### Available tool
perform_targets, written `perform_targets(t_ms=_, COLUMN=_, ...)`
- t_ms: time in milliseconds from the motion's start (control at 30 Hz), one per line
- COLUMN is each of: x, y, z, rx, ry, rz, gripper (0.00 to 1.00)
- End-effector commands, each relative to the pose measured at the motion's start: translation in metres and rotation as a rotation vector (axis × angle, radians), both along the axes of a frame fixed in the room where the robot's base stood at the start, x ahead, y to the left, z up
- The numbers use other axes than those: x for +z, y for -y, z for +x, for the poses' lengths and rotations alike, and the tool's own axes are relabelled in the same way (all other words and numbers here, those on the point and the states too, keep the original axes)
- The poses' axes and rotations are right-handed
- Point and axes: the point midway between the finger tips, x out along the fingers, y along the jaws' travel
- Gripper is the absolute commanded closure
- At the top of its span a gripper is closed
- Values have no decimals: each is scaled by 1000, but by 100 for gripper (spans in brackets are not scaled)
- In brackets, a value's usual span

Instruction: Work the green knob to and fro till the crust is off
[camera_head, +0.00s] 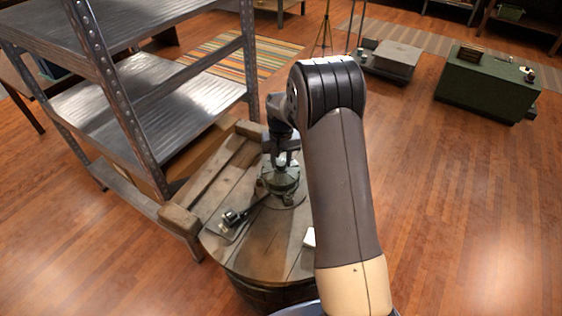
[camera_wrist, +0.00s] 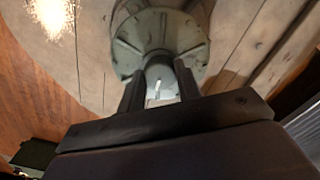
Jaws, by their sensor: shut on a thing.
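A green, round, ribbed fixture (camera_head: 281,182) stands on the wooden barrel top (camera_head: 265,240). In the wrist view its pale green disc (camera_wrist: 185,38) lies just beyond my fingers. The knob (camera_wrist: 159,72), a grey-green rounded stem in front of the disc, sits between the two dark fingers. My gripper (camera_wrist: 158,80) is shut on this knob from above. In the head view my gripper (camera_head: 282,155) is small and partly hidden by its own wrist. Crust on the knob cannot be made out.
A small black fitting (camera_head: 235,217) lies on the barrel's left side, and a white piece (camera_head: 309,237) at its right edge. A metal shelf (camera_head: 150,105) and a wooden pallet-like frame (camera_head: 215,175) stand close on the left. Open floor (camera_head: 460,210) lies right.

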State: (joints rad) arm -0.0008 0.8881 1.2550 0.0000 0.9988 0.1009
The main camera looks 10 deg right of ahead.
Motion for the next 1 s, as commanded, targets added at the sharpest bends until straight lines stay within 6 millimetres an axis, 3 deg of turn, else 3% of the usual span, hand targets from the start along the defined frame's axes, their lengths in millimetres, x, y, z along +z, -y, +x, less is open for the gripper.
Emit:
perform_targets(t_ms=767, x=1, y=0, z=1, rx=-97, ry=2, rz=0, gripper=91)
perform_targets(t_ms=800, x=1, y=0, z=1, rx=-97, ry=2, rz=0, gripper=65)
perform_targets(t_ms=1000, x=0, y=0, z=0, rx=-97, ry=1, rz=0, gripper=48)
